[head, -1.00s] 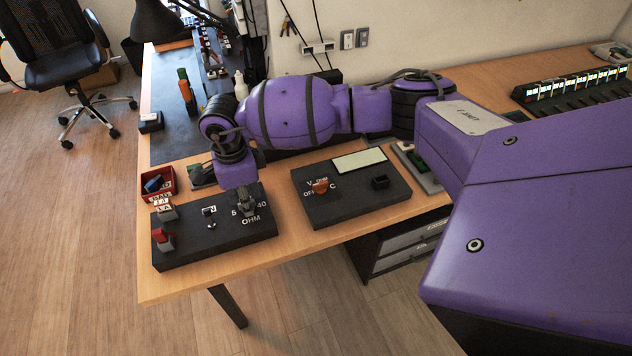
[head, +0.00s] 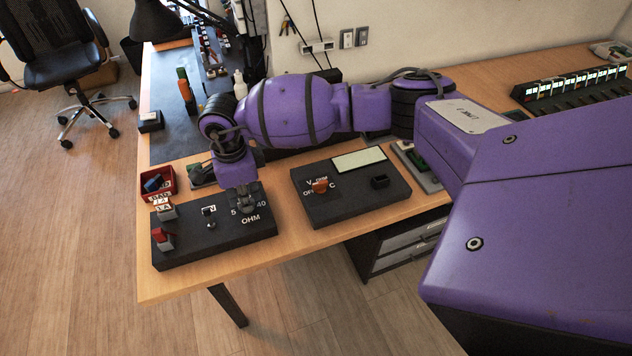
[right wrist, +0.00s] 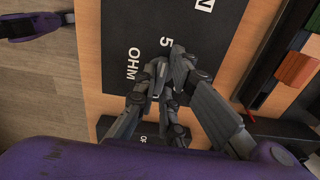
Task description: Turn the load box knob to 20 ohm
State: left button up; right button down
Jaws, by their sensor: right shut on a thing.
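The load box (head: 185,245) is a black box at the front left of the wooden table, with "5", "40" and "OHM" printed on its top. My right gripper (head: 244,208) points down at the dial between "5" and "40" and is shut on the load box knob there. In the right wrist view its fingers (right wrist: 168,78) are close together beside the "5" and "OHM" prints of the load box (right wrist: 140,30). The fingers hide the knob, so its pointer and setting cannot be read.
A black meter box (head: 345,205) with an orange knob (head: 320,185) stands right of the load box. The load box also carries a red switch (head: 164,238) and a small toggle (head: 209,213). A red bin (head: 150,192) sits behind it. Bare table lies along the front edge.

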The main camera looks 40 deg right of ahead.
pick_arm(q)
jog(key=shift+w+r, duration=0.15)
jog(key=shift+w, duration=0.35)
pick_arm(e)
jog(key=shift+w+r, duration=0.1)
jog(key=shift+r, duration=0.05)
jog(key=shift+r+m+p, duration=0.1)
jog(key=shift+m+p, duration=0.2)
jog(key=shift+m, duration=0.6)
jog(key=shift+m+p, duration=0.5)
jog(key=shift+m, duration=0.2)
pick_arm(q)
jog(key=shift+w+r+t, duration=0.15)
jog(key=shift+w+r, duration=0.35)
jog(key=shift+r, duration=0.2)
jog(key=shift+w+r+t, duration=0.15)
jog(key=shift+w+r, duration=0.3)
jog(key=shift+r, duration=0.25)
pick_arm(e)
jog(key=shift+m, duration=0.4)
pick_arm(q)
jog(key=shift+r, duration=0.1)
